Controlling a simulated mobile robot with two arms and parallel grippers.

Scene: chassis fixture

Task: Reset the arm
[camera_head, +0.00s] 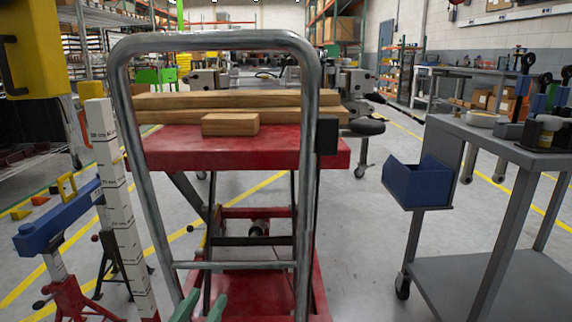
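Two green finger-like tips, which I take for my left gripper (202,307), rise from the bottom edge in the head view. They stand apart with a gap between them, and nothing shows in the gap. They appear in front of the lower part of the red lift cart (240,149). The rest of the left arm is cut off by the frame. My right gripper is not in view.
The cart's steel handle (220,40) stands close ahead; wooden planks (215,101) and a short block (230,124) lie on its top. A grey workbench (465,130) with a blue bin (415,184) is right. Blue-and-red stands (60,222) are left.

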